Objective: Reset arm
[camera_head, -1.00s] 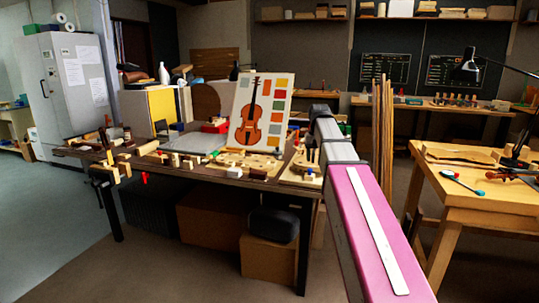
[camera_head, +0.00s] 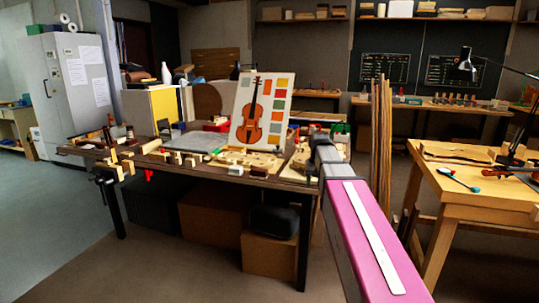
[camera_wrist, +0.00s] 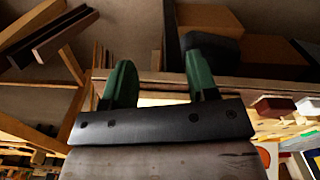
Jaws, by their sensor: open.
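My gripper (camera_wrist: 159,82) shows in the wrist view. Its two green fingers stand apart with nothing between them. In the head view my pink arm link reaches forward from the lower right, and its grey joint ends at the right end of the violin bench (camera_head: 237,180). The gripper itself cannot be made out there, hidden by or blended with the arm and bench. In the wrist view, the bench edge runs behind the fingers, and brown boxes (camera_wrist: 208,24) show beyond it.
The bench carries small wooden parts and a violin picture board (camera_head: 263,112). A wooden table (camera_head: 470,197) with tools and a lamp stands at right, close to my arm. Tall wooden strips (camera_head: 381,140) stand behind the arm. Open floor (camera_head: 60,245) lies at left.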

